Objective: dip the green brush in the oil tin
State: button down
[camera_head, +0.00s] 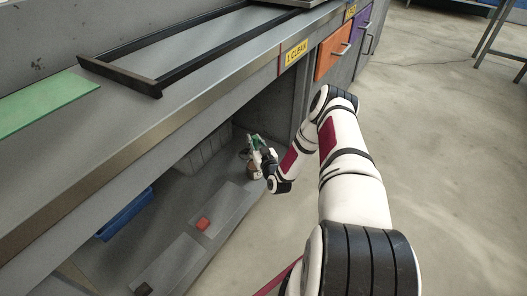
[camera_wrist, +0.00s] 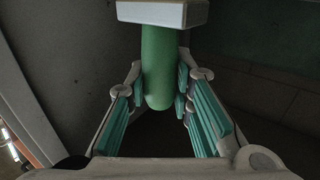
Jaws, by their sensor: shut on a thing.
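My gripper (camera_head: 258,152) is inside the open space under the counter, above the lower shelf. In the wrist view my gripper (camera_wrist: 162,88) is shut on the green brush, with its teal-padded fingers on either side of the rounded green handle (camera_wrist: 158,60). A pale block (camera_wrist: 160,13), which looks like the brush's head, is at the far end of the handle. In the head view a bit of green (camera_head: 254,141) shows at the gripper. A small brownish shape (camera_head: 252,173) is just below it; I cannot tell whether it is the oil tin.
A grey bin (camera_head: 203,153) stands at the back of the lower shelf, with a blue crate (camera_head: 126,213) to the left. A red object (camera_head: 202,223) lies on a grey plate in front. The counter edge (camera_head: 150,148) overhangs the shelf. A side panel stands close right.

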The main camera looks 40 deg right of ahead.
jog(key=shift+a, duration=0.2)
jog(key=shift+a+f+b, duration=0.15)
jog(key=shift+f+b, duration=0.2)
jog(key=shift+f, duration=0.05)
jog(key=shift+f+b, duration=1.8)
jog(key=shift+f, duration=0.75)
jog(key=shift+f, duration=0.5)
jog(key=shift+r, duration=0.1)
jog(key=shift+r+p, duration=2.45)
jog(key=shift+r, duration=0.95)
